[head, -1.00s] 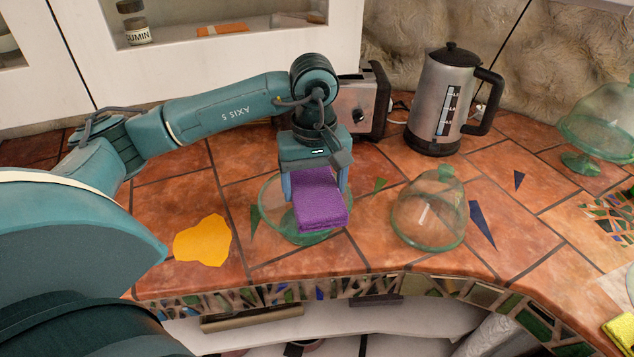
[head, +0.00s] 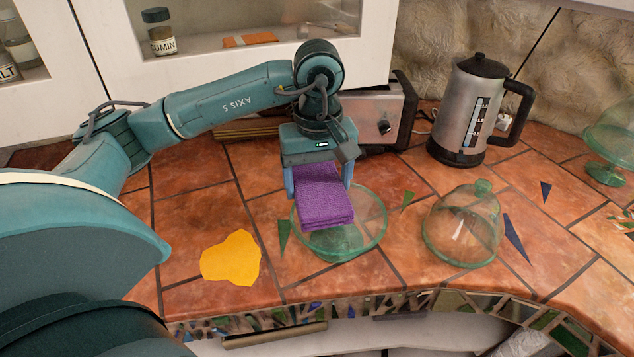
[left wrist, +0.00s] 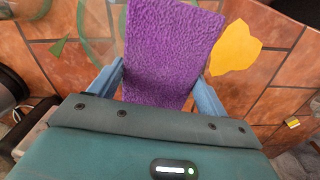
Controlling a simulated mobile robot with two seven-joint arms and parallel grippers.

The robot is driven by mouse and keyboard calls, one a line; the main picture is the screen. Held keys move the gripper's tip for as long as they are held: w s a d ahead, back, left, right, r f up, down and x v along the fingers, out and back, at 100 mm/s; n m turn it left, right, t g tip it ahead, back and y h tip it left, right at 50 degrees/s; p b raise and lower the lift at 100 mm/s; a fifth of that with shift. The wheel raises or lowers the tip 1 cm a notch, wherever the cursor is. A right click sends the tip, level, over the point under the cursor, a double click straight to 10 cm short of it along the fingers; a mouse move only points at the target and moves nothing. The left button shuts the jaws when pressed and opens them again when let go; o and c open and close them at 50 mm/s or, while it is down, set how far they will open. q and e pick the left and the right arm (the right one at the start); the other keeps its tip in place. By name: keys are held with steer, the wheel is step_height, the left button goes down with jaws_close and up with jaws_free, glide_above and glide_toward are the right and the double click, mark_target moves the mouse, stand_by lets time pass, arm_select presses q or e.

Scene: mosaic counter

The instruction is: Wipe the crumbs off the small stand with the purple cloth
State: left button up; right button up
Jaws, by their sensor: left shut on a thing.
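My left gripper (head: 319,188) is shut on the folded purple cloth (head: 325,203), which hangs between its fingers. The small stand (head: 375,231) is clear greenish glass with a round plate. The cloth is over the left part of the plate and hides much of it; I cannot tell whether it touches the glass. In the left wrist view the cloth (left wrist: 168,50) fills the middle, and part of the stand's glass (left wrist: 97,50) shows left of it. I can make out no crumbs. My right gripper is not in view.
A glass dome (head: 463,228) stands right of the stand. A steel kettle (head: 468,110) and a toaster (head: 372,112) are behind. A yellow flat patch (head: 231,257) lies to the left. Another glass piece (head: 610,140) is at the far right.

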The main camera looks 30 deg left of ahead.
arm_select(q)
steer(key=shift+r+p, duration=1.2)
steer(key=shift+r, duration=1.3)
